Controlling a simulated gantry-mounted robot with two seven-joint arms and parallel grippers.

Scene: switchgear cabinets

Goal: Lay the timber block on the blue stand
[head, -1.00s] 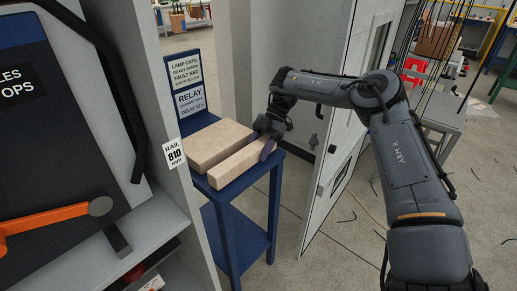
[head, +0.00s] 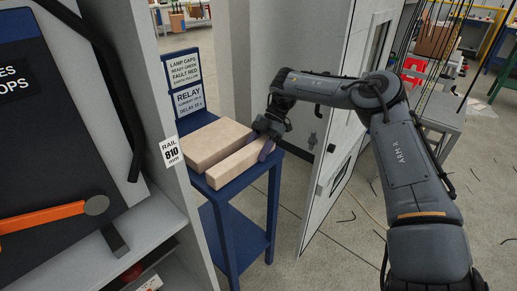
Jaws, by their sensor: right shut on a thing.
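The timber block (head: 235,165) is a long, pale, narrow beam. It lies level at the top of the blue stand (head: 242,181), along the right side of a wider pale block (head: 215,143). I cannot tell whether its underside touches the stand or whether a thin gap remains. My right gripper (head: 266,146) is shut on the block's far right end, with a dark finger pad against its side. The wrist hides part of that end. My left gripper is not in view.
The stand has a lower shelf (head: 250,243) and a back panel with label cards (head: 187,98). A grey cabinet wall with a rail label (head: 171,151) stands close on the left. An open cabinet door (head: 345,150) stands right of the stand. Loose cables lie on the floor.

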